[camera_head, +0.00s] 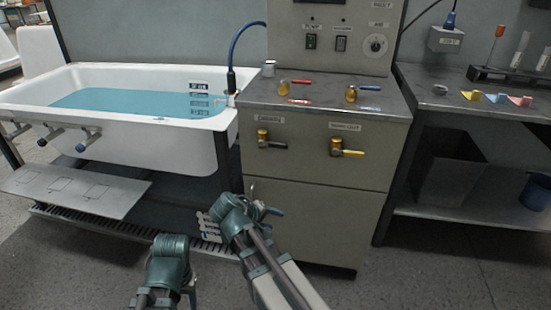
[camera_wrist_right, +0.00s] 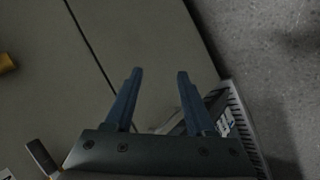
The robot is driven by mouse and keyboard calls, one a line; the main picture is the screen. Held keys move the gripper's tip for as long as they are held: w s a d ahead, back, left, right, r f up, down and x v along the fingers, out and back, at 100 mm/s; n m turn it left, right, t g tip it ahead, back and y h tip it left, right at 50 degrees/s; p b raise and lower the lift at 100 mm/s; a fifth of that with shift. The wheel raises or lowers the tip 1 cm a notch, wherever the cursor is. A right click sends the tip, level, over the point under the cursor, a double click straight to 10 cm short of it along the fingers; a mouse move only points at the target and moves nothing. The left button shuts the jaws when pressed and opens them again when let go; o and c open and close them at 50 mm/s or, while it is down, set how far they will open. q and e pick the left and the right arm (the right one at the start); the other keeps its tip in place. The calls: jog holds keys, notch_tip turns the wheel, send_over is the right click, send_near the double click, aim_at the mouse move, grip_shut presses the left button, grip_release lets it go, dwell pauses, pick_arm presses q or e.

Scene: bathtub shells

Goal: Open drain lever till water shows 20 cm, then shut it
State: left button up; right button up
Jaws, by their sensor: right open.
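The white tub (camera_head: 225,122) holds blue water (camera_head: 130,100). A depth scale (camera_head: 199,100) stands at its right end; its numbers are too small to read. On the grey cabinet front are a brass valve with a black lever (camera_head: 275,145) and one with a yellow lever (camera_head: 350,153); both levers point right. Their labels are blurred, so I cannot tell which is the drain. My right gripper (camera_head: 268,208) is below these valves, before the cabinet's lower front. In the right wrist view it is open and empty (camera_wrist_right: 160,73). My left arm shows at the bottom, its gripper does not.
Two brass valves with red (camera_head: 301,82) and blue (camera_head: 370,87) handles stand on the cabinet top. A control panel (camera_head: 335,38) rises behind. A grey step (camera_head: 75,188) lies before the tub. A side bench (camera_head: 480,108) with small items stands right.

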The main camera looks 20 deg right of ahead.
jog(key=w+a+r+n+t+h, duration=0.2)
jog(key=w+r+t+h, duration=0.1)
jog(key=r, duration=0.5)
jog(key=w+a+r+n+t+h, duration=0.1)
jog(key=w+r+n+t+h, duration=0.1)
jog(key=w+r, duration=0.3)
notch_tip(320, 180, up, 3)
jog(key=shift+w+a+f+t+h, duration=0.15)
jog(key=shift+a+t+h, duration=0.25)
jog(key=shift+t+h, duration=0.45)
